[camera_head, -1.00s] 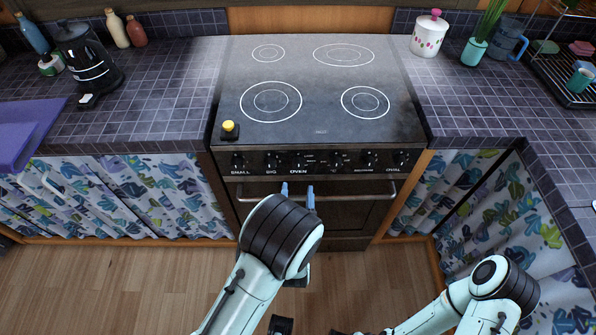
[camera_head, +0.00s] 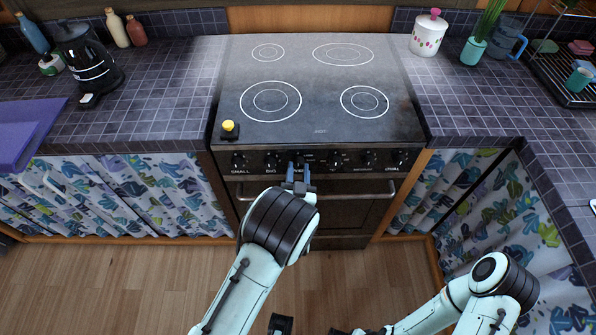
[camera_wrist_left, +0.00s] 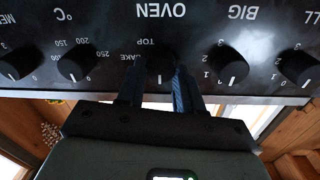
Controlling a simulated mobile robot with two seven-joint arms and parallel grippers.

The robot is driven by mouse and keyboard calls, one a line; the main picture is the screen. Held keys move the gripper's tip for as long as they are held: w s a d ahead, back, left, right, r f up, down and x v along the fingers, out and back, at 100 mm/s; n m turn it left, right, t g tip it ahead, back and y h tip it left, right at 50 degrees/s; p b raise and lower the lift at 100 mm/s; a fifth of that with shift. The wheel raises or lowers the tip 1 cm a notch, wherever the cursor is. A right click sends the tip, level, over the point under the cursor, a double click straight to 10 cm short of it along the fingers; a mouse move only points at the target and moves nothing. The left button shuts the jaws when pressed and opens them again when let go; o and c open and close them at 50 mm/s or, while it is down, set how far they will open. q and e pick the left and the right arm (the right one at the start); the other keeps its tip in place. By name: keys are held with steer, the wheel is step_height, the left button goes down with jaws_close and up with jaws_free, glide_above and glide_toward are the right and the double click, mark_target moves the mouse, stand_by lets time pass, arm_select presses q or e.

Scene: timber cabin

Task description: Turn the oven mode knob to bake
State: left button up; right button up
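The oven mode knob (camera_wrist_left: 159,66) is black and sits at the "OVEN" label, with "TOP" and "BAKE" printed beside it. The wrist picture is upside down. My left gripper (camera_wrist_left: 157,88) has one blue finger on each side of this knob, closed in against it. In the head view my left gripper (camera_head: 298,173) is at the stove's front panel and its wrist covers part of the panel.
Other knobs are close on both sides, such as the "BIG" knob (camera_wrist_left: 226,66) and the temperature knob (camera_wrist_left: 77,64). The oven handle (camera_head: 345,196) runs below the panel. A yellow-topped button (camera_head: 229,127) stands on the cooktop's front left corner.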

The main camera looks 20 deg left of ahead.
arm_select(q)
steer(key=shift+m, duration=0.3)
steer(key=m, duration=0.4)
steer(key=shift+d+p, duration=0.1)
steer(key=shift+p, duration=0.2)
steer(key=m+p, duration=0.1)
steer(key=m, duration=0.4)
steer(key=shift+g, duration=0.3)
steer(key=m+p, duration=0.1)
steer(key=m, duration=0.4)
steer(key=shift+y+p, duration=0.3)
steer(key=shift+m+p, duration=0.5)
steer(key=shift+m, duration=1.7)
arm_select(e)
steer(key=shift+w+r, duration=0.25)
steer(key=shift+r, duration=0.5)
steer(key=shift+w+r, duration=0.25)
steer(key=shift+r, duration=0.45)
steer(key=shift+w+r, duration=0.25)
steer(key=shift+r, duration=0.5)
arm_select(q)
steer(key=o, duration=1)
steer(key=shift+o, duration=0.2)
